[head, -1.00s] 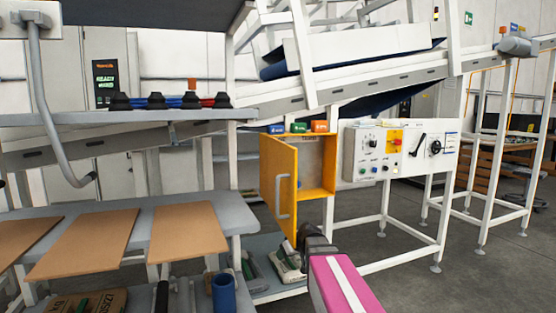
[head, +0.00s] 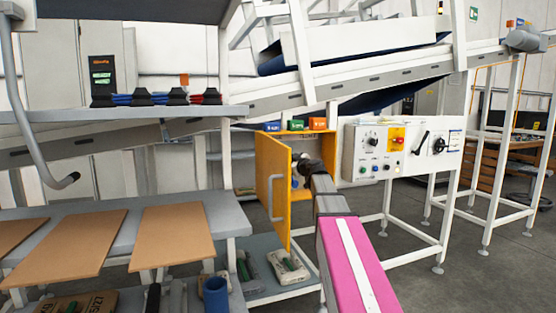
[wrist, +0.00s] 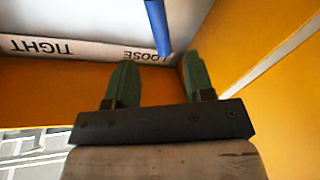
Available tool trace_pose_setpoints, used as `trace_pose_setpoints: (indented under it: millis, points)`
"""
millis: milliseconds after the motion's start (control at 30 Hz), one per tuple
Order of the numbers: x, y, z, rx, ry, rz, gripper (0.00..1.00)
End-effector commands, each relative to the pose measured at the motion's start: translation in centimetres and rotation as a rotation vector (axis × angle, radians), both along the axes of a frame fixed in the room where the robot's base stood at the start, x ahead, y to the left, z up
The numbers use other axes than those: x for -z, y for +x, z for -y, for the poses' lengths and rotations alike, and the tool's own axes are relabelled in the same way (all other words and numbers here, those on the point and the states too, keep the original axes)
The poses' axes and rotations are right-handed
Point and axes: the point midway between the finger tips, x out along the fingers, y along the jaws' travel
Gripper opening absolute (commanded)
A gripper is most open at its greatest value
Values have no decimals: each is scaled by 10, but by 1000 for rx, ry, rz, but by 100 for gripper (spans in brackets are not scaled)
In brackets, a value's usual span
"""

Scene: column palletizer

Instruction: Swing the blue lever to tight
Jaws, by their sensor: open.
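The blue lever (wrist: 158,28) hangs into the wrist view from the top, its end beside the word LOOSE on a white label strip (wrist: 100,49). TIGHT stands further left on the strip; the lettering looks upside down. My gripper (wrist: 160,80) is open, with green fingers either side of the lever's end in the picture. They do not grip it; I cannot tell the depth gap.
The cabinet's yellow door (head: 272,190) stands open, left of my arm. A control panel (head: 375,150) with knobs is close on the right. Small coloured boxes (head: 300,125) sit on the cabinet. A table with brown boards (head: 90,245) is at left.

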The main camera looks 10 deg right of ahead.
Motion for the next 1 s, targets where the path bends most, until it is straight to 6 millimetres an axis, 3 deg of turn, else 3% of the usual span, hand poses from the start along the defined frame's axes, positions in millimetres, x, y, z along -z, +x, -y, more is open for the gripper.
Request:
trace_pose_setpoints:
  millis: [533,933,967,1000]
  points:
    - [0,81,-35,-2,0,-3,48]
    - [1,90,-41,-1,0,-3,48]
    - [1,90,-41,-1,0,-3,45]
    - [1,90,-41,-1,0,-3,32]
